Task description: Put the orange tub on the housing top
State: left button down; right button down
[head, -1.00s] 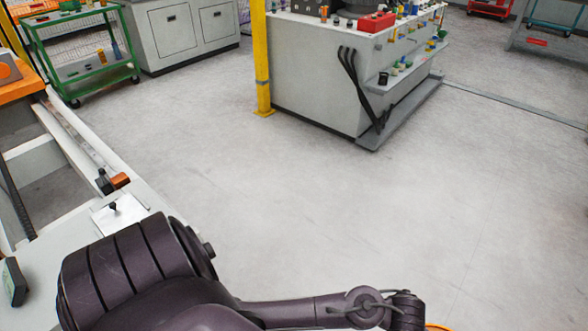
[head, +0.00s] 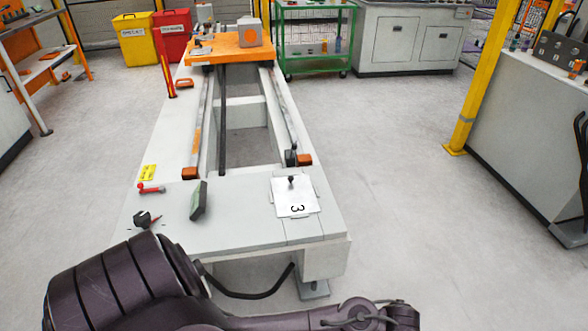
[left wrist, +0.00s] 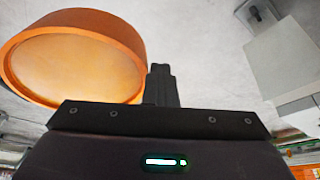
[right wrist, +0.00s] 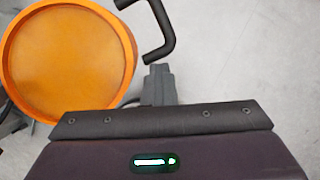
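The orange tub (left wrist: 80,62) fills the upper left of the left wrist view. It also shows, round and wide, at the left of the right wrist view (right wrist: 68,58). The head view does not show it. My left gripper (left wrist: 160,82) has its fingers together at the tub's edge. My right gripper (right wrist: 158,82) has its fingers together close beside the tub's edge. Both look shut on the tub, though the contact points are hidden. Floor shows around the tub. No part is labelled as the housing; a white bed (head: 245,238) with a flat near end stands ahead.
The bed's near end carries a white plate (head: 294,197) marked 3, a dark green block (head: 199,200) and a red-handled item (head: 150,188). A black cable (head: 250,295) hangs below. A yellow post (head: 478,90) and grey cabinet (head: 525,130) stand right. Floor between is clear.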

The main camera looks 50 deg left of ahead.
aim_at(245, 222)
jog(key=u, duration=1.4)
jog(key=i+j+u, duration=0.1)
jog(key=i+u, duration=0.5)
jog(key=i, duration=0.4)
